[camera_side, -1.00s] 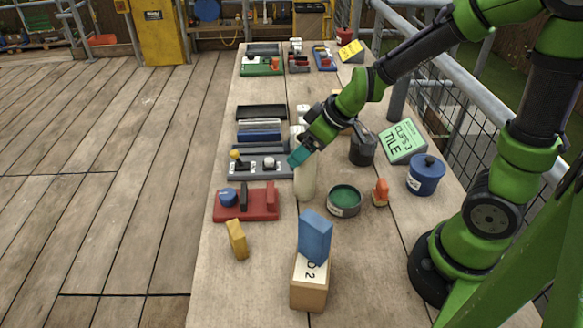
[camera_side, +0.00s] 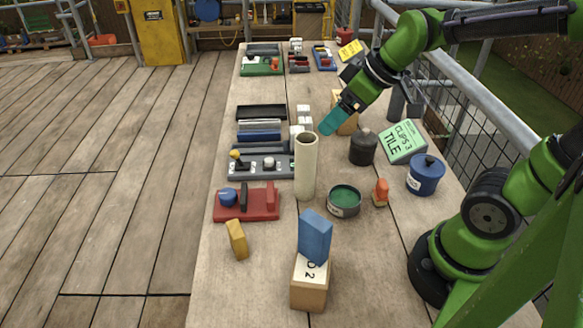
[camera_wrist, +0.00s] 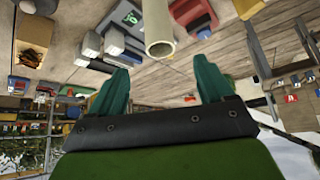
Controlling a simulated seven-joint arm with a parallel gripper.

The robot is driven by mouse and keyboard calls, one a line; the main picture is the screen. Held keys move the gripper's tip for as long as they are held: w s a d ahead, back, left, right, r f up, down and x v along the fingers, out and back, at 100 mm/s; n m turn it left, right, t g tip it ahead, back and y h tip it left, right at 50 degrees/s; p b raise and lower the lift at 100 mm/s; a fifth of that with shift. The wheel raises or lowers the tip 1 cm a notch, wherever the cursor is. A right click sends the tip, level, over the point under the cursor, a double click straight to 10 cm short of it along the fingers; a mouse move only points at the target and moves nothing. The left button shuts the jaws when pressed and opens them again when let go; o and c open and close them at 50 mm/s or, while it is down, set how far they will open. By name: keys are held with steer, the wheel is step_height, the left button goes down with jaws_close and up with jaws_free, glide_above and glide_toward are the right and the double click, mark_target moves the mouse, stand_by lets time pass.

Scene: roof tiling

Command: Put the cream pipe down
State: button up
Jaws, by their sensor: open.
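The cream pipe (camera_side: 306,168) stands upright on the plank table, its open end up, left of the green-topped round tin. My gripper (camera_side: 328,122), with teal fingers, is above and to the right of the pipe's top in the side view, apart from it. In the wrist view the fingers of my gripper (camera_wrist: 161,78) are spread with nothing between them. The pipe (camera_wrist: 158,28) shows beyond the fingertips at the top of that view, its open rim facing the camera.
A green-topped tin (camera_side: 344,201) and an orange-topped piece (camera_side: 380,192) stand right of the pipe. A dark round pot (camera_side: 363,147) is behind them. A red tray (camera_side: 247,203) lies to the left. A blue block (camera_side: 314,236) rests on a wooden box (camera_side: 309,285) in front.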

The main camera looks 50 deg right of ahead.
steer(key=s+a+r+m, duration=0.2)
steer(key=s+a+m, duration=0.1)
steer(key=s+m, duration=0.3)
steer(key=shift+s+m+t, duration=0.3)
steer(key=shift+m+t, duration=0.1)
steer(key=shift+r, duration=0.1)
